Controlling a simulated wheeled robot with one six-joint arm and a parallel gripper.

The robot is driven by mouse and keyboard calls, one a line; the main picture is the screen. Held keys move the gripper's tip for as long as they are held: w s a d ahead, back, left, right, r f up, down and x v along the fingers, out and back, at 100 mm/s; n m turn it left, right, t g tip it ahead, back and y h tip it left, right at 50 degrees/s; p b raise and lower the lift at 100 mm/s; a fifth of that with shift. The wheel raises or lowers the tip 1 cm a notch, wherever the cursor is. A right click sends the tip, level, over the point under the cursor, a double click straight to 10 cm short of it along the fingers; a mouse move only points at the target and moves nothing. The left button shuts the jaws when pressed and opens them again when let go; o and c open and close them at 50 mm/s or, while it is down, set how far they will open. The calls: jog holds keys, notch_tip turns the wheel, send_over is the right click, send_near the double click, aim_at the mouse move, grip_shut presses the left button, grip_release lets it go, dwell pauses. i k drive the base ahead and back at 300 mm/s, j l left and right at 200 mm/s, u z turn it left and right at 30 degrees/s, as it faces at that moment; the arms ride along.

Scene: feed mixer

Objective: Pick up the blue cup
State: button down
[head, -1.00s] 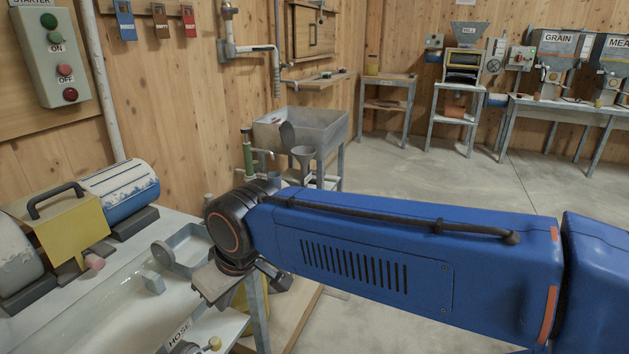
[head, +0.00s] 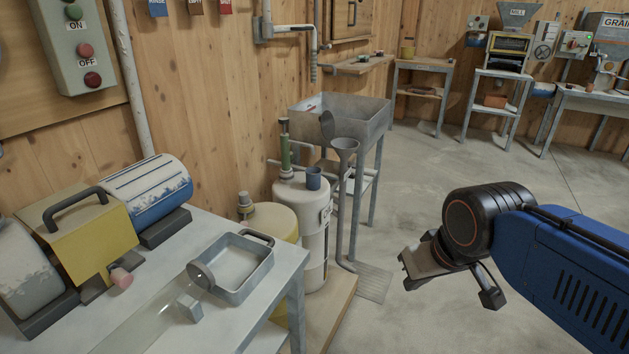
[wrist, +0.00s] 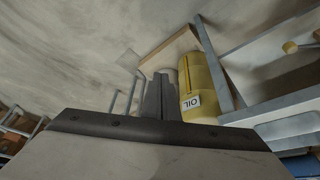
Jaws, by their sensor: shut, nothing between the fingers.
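The small blue cup (head: 314,178) stands upright on top of the white tank (head: 300,225), beside a green-handled pump (head: 285,150). My gripper shows in the head view (head: 450,275) to the right of the tank, apart from the cup and over open floor. In the wrist view my gripper's fingers (wrist: 160,97) are together with nothing between them. I cannot make out the cup in the wrist view.
A bench with a grey tray (head: 262,272) is at left.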

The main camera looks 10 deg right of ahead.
aim_at(313, 173)
jog(key=i+l+u, duration=0.2)
jog(key=l, duration=0.2)
jog(key=i+l+u, duration=0.15)
jog(key=l, duration=0.25)
jog(key=i+l+u, duration=0.2)
jog(key=l, duration=0.25)
jog(key=i+l+u, duration=0.15)
jog(key=l, duration=0.3)
jog(key=i+l+u, duration=0.2)
jog(key=l, duration=0.3)
jog(key=l+u, duration=0.2)
jog(key=l, duration=0.25)
jog(key=k, duration=0.05)
